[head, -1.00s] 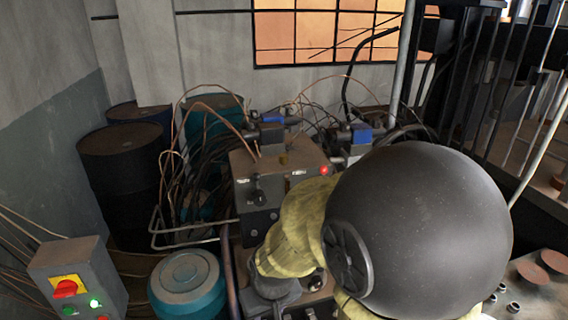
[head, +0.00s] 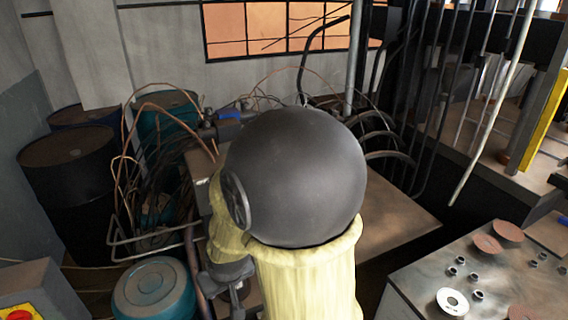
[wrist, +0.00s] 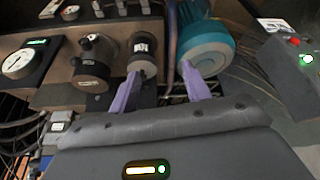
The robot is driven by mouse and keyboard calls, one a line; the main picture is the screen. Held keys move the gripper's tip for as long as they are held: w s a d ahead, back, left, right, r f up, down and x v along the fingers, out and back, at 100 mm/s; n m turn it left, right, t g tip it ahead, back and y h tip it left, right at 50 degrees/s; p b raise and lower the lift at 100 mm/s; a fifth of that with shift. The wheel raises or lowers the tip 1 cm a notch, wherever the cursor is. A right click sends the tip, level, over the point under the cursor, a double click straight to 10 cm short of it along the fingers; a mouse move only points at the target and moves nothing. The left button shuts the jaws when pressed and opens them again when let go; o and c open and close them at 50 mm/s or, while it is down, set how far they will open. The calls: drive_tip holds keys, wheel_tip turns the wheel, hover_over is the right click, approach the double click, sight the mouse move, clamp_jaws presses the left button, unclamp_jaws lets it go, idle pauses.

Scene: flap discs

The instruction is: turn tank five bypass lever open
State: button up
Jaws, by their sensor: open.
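I cannot pick out a tank five bypass lever or read a label for it in either view. In the wrist view my gripper (wrist: 163,90) is open, its two purple fingers apart with nothing held between them. The left finger is in front of a small grey cylindrical fitting (wrist: 143,50), and I cannot tell whether they touch. The right finger overlaps the lower edge of a teal motor-like drum (wrist: 206,45). A dark round valve body (wrist: 92,62) is left of the fingers. In the head view my arm hides most of the hydraulic block (head: 200,165).
A round gauge (wrist: 17,63) is at the wrist view's left. A control box (wrist: 299,52) with a green light is at its right. In the head view, dark drums (head: 68,165) and looping hoses stand left, and a metal bench (head: 415,285) with discs stands right.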

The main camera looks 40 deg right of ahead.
drive_tip(key=w+d+m+t+h+p, duration=0.2)
drive_tip(key=w+d+t, duration=0.4)
drive_tip(key=w+d, duration=0.65)
drive_tip(key=s+d+r+m+t+h+p, duration=0.1)
drive_tip(key=d+r+m+t+h, duration=0.1)
drive_tip(key=d, duration=0.6)
drive_tip(key=s+d+r+m+t+h+p, duration=0.1)
drive_tip(key=s+d+r+m+t+h, duration=0.1)
drive_tip(key=d, duration=0.6)
wheel_tip(320, 180, up, 2)
drive_tip(key=shift+s+d+r+m+t+h, duration=0.35)
drive_tip(key=shift+t+h, duration=0.25)
drive_tip(key=shift+t, duration=0.4)
drive_tip(key=shift+w+f, duration=0.1)
drive_tip(key=p+x, duration=0.6)
drive_tip(key=x, duration=1)
drive_tip(key=shift+w+d, duration=0.2)
drive_tip(key=shift+w, duration=0.05)
drive_tip(key=shift+w+f, duration=0.1)
drive_tip(key=shift+w, duration=0.3)
